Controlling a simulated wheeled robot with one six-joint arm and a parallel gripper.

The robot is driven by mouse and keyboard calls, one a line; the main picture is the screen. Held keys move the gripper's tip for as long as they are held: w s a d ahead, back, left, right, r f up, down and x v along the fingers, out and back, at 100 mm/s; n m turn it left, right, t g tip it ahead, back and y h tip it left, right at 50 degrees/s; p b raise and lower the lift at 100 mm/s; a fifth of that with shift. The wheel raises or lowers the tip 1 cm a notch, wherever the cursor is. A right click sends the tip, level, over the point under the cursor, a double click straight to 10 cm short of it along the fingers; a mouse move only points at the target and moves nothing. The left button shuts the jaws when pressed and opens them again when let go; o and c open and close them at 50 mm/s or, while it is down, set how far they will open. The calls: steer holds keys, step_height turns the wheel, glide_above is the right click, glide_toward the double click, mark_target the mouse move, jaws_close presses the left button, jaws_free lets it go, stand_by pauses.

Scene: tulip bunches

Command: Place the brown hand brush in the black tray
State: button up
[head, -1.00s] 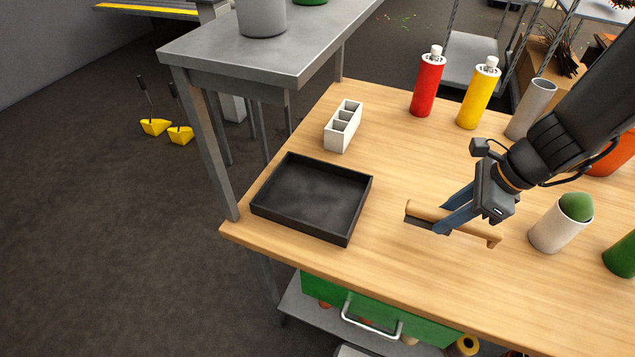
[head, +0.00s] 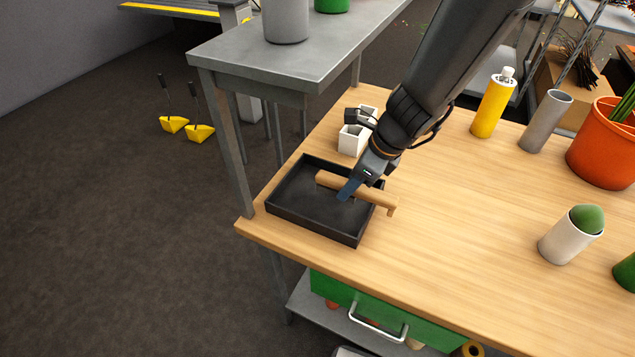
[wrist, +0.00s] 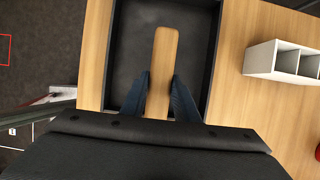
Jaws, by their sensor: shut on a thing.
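The brown hand brush (head: 331,183) is held in my gripper (head: 349,188), with the blue fingers on either side of it. In the head view the brush lies over the black tray (head: 296,217); its right end reaches past the tray's right wall. In the wrist view the brush (wrist: 163,60) points into the tray (wrist: 207,50) between the two fingers (wrist: 160,98). I cannot tell whether the brush touches the tray floor or wall. The brush's near end is hidden by my gripper in the wrist view.
A white divided box (head: 352,140) stands just behind the tray. A grey raised shelf (head: 300,68) is at the left. A yellow bottle (head: 490,108), a grey cylinder (head: 547,122), an orange pot (head: 603,150) and a white cup (head: 562,242) stand right. The table's middle is clear.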

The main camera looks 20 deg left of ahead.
mark_target(323, 174)
steer(key=a, duration=0.2)
steer(key=a+p, duration=0.1)
steer(key=a, duration=0.4)
steer(key=shift+w+p, duration=0.25)
steer(key=shift+p, duration=0.1)
step_height(323, 174, down, 4)
steer(key=b, duration=0.4)
steer(key=shift+r, duration=0.2)
steer(key=shift+f+b, duration=0.2)
steer(key=shift+b, duration=0.1)
steer(key=o, duration=1)
steer(key=shift+r, duration=0.1)
